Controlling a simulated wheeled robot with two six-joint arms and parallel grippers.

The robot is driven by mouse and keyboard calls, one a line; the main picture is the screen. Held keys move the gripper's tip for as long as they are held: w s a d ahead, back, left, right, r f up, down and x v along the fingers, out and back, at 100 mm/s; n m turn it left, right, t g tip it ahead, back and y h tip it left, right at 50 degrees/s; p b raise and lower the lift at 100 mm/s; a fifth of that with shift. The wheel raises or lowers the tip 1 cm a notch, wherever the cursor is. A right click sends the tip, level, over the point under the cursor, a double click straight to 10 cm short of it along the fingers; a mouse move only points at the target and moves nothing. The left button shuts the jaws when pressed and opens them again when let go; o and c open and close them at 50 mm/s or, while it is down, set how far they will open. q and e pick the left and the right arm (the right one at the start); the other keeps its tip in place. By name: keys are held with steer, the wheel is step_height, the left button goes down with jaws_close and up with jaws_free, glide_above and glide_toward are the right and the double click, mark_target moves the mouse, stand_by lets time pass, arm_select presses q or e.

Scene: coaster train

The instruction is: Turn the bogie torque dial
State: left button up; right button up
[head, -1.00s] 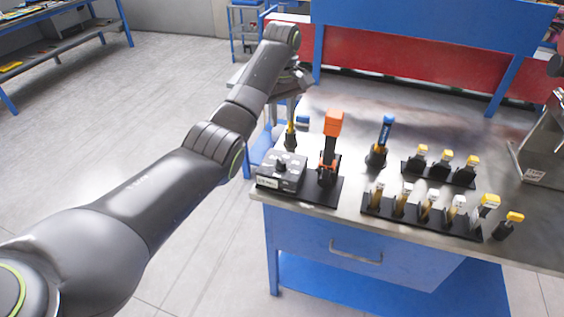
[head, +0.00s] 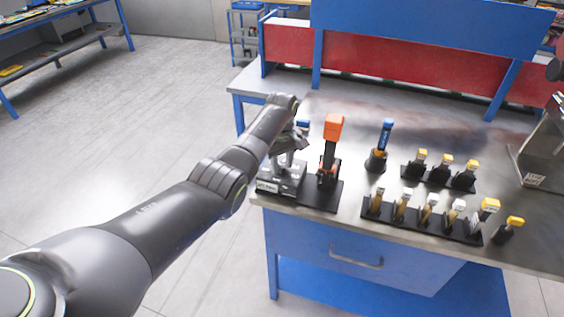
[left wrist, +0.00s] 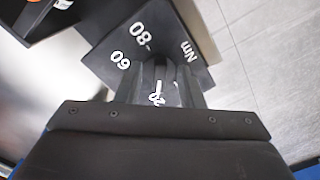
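The torque dial is a dark knob (left wrist: 157,74) on a grey box (head: 268,185) at the left front corner of the bench. In the left wrist view, its face carries white marks "80", "60" and "Nm". A white pointer line on the knob points down the picture toward a partly hidden mark that looks like "20". My left gripper (head: 284,165) is down over the box, and in the left wrist view its fingers (left wrist: 160,88) stand on either side of the knob, very close. Firm contact is not clear. The gripper hides the knob in the head view. My right gripper is out of view.
An orange-topped tool (head: 332,128) stands in a black base right beside the dial box. A blue-handled tool (head: 385,133) stands behind it to the right. Black racks (head: 410,222) of yellow-tipped pieces fill the right front. The bench's back middle is clear.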

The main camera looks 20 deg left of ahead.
arm_select(q)
jaws_close()
steer(key=shift+r, duration=0.1)
stand_by(0.3)
